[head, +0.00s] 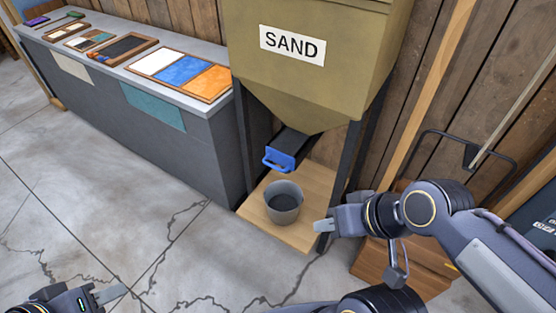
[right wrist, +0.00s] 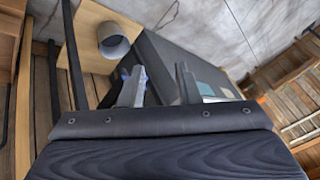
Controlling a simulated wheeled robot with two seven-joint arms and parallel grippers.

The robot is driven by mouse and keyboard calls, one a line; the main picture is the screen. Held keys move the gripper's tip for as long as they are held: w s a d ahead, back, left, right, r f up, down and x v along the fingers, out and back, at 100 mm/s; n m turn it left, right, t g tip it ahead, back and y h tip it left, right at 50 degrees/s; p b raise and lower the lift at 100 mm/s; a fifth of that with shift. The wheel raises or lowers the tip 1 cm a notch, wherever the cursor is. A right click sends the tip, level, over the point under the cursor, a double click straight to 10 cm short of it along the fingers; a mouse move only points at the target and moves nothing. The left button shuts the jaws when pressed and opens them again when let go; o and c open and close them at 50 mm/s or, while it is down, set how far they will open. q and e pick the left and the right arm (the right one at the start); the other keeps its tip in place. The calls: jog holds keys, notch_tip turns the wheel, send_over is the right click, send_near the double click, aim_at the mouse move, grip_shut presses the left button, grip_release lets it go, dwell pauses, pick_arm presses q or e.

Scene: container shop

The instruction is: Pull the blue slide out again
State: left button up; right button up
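The blue slide (head: 279,160) has a looped handle and sits at the end of the dark chute under the hopper marked SAND (head: 310,80). A bit of blue also shows beside a finger in the right wrist view (right wrist: 124,73). A grey bucket (head: 284,215) stands upright below the slide. My right gripper (head: 322,232) is to the lower right of the bucket, apart from the slide. Its two fingers stand apart with nothing between them in the right wrist view (right wrist: 160,70). My left gripper (head: 115,293) is low at the left, far from the slide; its finger gap is unclear.
The bucket stands on a wooden base board (head: 306,235) between the hopper's dark legs (head: 346,165). A grey counter (head: 165,130) with several trays and colour samples runs to the left. A wooden box (head: 375,262) is behind my right arm. The concrete floor in front is clear.

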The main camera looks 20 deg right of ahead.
aim_at(274, 167)
dwell(0.5)
jog(key=w+d+f+n+g+h+b, duration=0.1)
jog(key=w+d+f+h+b, duration=0.15)
jog(key=w+f+b, duration=0.6)
jog(key=w+d+f+n+g+h+b, duration=0.15)
jog(key=w+f+h+b, duration=0.35)
jog(key=f, duration=0.7)
jog(key=w+d+f+n+g+h+b, duration=0.1)
jog(key=w+d+f+g+h+b, duration=0.1)
jog(key=w+f+b, duration=0.8)
jog(key=w+a+r+n+t+h+b, duration=0.3)
jog(key=w+a+n+t+h+b, duration=0.35)
jog(key=w+a+t, duration=0.45)
jog(key=w+d, duration=0.1)
jog(key=d, duration=0.1)
jog(key=w+d+f+g+b, duration=0.1)
jog(key=w+d, duration=0.1)
jog(key=w+d+g+b, duration=0.1)
jog(key=w+d, duration=0.1)
jog(key=d, duration=0.1)
jog(key=shift+w+f+m+g, duration=0.25)
jog(key=shift+f+m, duration=0.05)
jog(key=shift+m, duration=0.1)
grip_shut()
